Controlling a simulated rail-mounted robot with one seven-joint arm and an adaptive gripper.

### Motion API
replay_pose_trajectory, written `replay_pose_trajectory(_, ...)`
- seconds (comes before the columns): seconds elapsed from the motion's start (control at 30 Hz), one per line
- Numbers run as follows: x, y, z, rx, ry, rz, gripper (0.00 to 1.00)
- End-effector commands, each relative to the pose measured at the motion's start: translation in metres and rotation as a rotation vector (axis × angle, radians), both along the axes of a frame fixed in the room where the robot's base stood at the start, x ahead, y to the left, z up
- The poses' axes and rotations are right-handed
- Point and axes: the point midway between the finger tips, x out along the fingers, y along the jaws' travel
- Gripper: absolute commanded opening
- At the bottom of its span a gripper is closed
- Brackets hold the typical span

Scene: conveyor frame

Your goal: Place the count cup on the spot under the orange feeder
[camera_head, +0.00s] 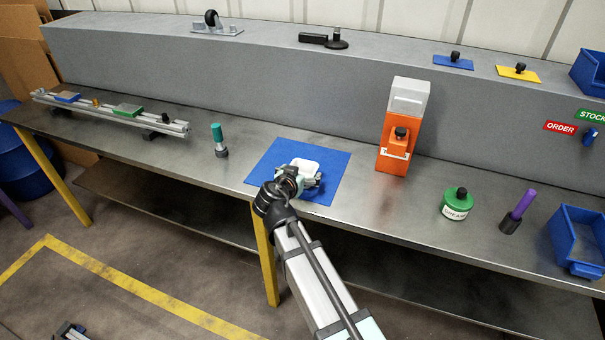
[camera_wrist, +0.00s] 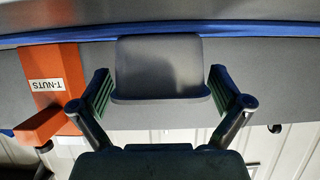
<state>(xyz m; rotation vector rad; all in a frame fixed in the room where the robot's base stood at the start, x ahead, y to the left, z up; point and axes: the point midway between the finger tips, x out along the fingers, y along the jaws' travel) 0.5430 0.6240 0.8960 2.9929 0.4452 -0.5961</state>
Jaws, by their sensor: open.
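The count cup (camera_head: 305,165) looks pale in the head view and sits at the blue mat (camera_head: 332,160). In the wrist view the cup (camera_wrist: 160,68) is a grey, rounded block between my fingers. My gripper (camera_head: 298,181) is at the cup, partly covering it. Its jaws (camera_wrist: 160,92) are open, with one green pad on each side of the cup and narrow gaps showing. The orange feeder (camera_head: 389,163) stands to the right on the bench, with a pale top and a dark knob. It also shows at the left in the wrist view (camera_wrist: 68,65), labelled T-NUTS. The spot under it is not clearly visible.
A teal-topped tool (camera_head: 218,138) stands left of the mat. A green grease tin (camera_head: 457,206), a purple-handled tool (camera_head: 520,207) and a blue bin (camera_head: 580,236) stand right of the feeder. Bare bench (camera_head: 366,190) lies between mat and feeder. A grey ledge (camera_head: 270,90) runs behind.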

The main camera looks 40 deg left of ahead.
Motion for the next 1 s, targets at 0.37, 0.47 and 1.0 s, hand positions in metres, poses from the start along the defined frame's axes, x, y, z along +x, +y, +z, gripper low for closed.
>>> replay_pose_trajectory(0.37, 0.0111, 0.0031, -0.0057, 0.0, 0.0, 0.001, 0.89)
replay_pose_trajectory(0.47, 0.011, 0.0031, -0.0057, 0.0, 0.0, 0.001, 0.54)
replay_pose_trajectory(1.0, 0.0111, 0.0032, -0.0025, 0.0, 0.0, 0.0, 0.36)
